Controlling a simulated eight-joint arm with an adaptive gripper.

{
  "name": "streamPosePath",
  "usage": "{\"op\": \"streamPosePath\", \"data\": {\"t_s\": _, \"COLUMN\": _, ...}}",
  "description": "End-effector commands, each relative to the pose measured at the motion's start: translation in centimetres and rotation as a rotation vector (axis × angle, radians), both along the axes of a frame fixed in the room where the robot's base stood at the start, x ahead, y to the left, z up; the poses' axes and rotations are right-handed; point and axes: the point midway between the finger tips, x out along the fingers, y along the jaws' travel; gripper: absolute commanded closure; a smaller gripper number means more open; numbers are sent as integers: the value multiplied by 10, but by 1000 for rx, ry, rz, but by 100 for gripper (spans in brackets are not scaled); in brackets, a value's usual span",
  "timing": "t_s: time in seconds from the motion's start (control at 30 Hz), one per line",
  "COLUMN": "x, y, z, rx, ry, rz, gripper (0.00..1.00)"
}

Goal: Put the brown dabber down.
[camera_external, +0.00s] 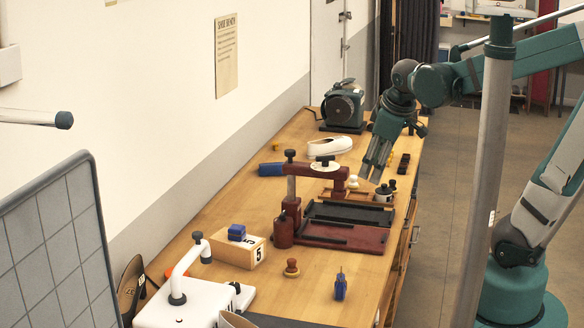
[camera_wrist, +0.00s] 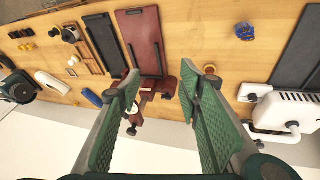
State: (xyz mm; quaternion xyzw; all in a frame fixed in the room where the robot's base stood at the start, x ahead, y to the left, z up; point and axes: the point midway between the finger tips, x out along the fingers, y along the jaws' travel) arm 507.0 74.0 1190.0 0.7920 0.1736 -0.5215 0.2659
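The brown dabber (camera_external: 291,267) stands upright on the wooden table, in front of the numbered block and left of a small blue stamp. In the wrist view, a brown round top that seems to be the dabber (camera_wrist: 209,69) shows just beyond the tip of the right finger, partly hidden by it. My gripper (camera_external: 374,174) is over the far part of the table, by the press and a cream knob, well away from the dabber. In the wrist view my gripper (camera_wrist: 168,88) has its fingers wide apart with nothing held between them.
A dark red press (camera_external: 345,236) stands mid-table. The numbered block (camera_external: 238,250) carries a blue piece. Bare wood surrounds the dabber.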

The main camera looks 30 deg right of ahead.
Motion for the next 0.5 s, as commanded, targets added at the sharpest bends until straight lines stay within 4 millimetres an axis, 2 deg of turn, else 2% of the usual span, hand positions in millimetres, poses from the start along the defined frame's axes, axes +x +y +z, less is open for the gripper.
{"op": "streamPosePath", "data": {"t_s": 0.2, "x": -22, "y": -27, "z": 9, "rx": 90, "ry": -60, "rz": -171, "gripper": 64}}
{"op": "streamPosePath", "data": {"t_s": 0.5, "x": -50, "y": -56, "z": 16, "rx": 219, "ry": -144, "rz": -398, "gripper": 64}}
